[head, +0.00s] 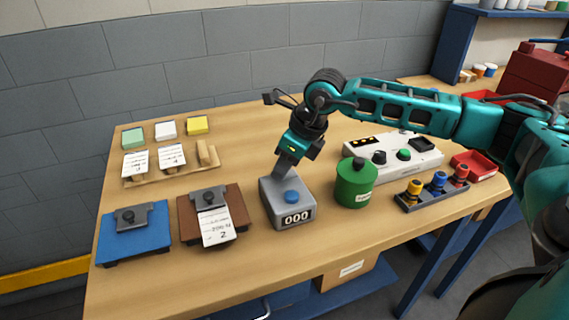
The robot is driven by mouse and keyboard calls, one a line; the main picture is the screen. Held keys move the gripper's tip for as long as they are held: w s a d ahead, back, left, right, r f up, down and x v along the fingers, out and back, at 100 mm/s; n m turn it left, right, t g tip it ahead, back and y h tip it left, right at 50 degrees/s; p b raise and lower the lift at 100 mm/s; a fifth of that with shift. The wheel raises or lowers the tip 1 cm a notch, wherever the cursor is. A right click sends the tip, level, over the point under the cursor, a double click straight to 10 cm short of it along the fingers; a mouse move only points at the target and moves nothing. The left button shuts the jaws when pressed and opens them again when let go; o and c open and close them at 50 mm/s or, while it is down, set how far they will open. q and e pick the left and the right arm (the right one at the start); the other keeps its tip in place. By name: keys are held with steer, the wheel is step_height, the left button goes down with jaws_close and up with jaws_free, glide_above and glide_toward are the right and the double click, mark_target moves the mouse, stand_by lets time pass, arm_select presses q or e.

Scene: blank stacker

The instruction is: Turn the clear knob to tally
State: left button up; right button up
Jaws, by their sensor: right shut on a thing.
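The tally counter (282,207) is a grey box on the table with a blue button (291,197) on top and a display (297,217) on its front reading 000. My right gripper (279,174) points down at the back left part of the box's top, and its fingers are shut there. The clear knob is hidden by the fingers, so its angle cannot be seen. My left gripper is not in view.
A green canister (355,184) stands right of the counter. A brown clipboard (190,215) and a blue one (112,240) lie to the left. A white control panel (415,158) and a rack with coloured knobs (437,194) are on the right. Bare wood lies behind the counter.

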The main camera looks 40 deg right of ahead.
steer(key=shift+n, duration=0.4)
jaws_close()
steer(key=n+g+y+b, duration=0.1)
steer(key=n, duration=0.2)
steer(key=shift+w+d+f, duration=0.1)
steer(key=n+g+b, duration=0.1)
steer(key=n, duration=0.1)
steer(key=n+g+y, duration=0.1)
steer(key=n, duration=0.2)
steer(key=shift+w+b, duration=0.2)
steer(key=shift+b, duration=0.2)
steer(key=n, duration=0.2)
steer(key=n+g+b, duration=0.1)
steer(key=n, duration=0.1)
steer(key=n+g, duration=0.1)
steer(key=n, duration=0.1)
steer(key=shift+w+n+b, duration=0.25)
steer(key=shift+n+b, duration=0.05)
steer(key=shift+b, duration=0.05)
steer(key=shift+n+g+h+b, duration=0.35)
steer(key=shift+n+g, duration=0.25)
steer(key=shift+n, duration=0.6)
steer(key=o, duration=1)
jaws_free()
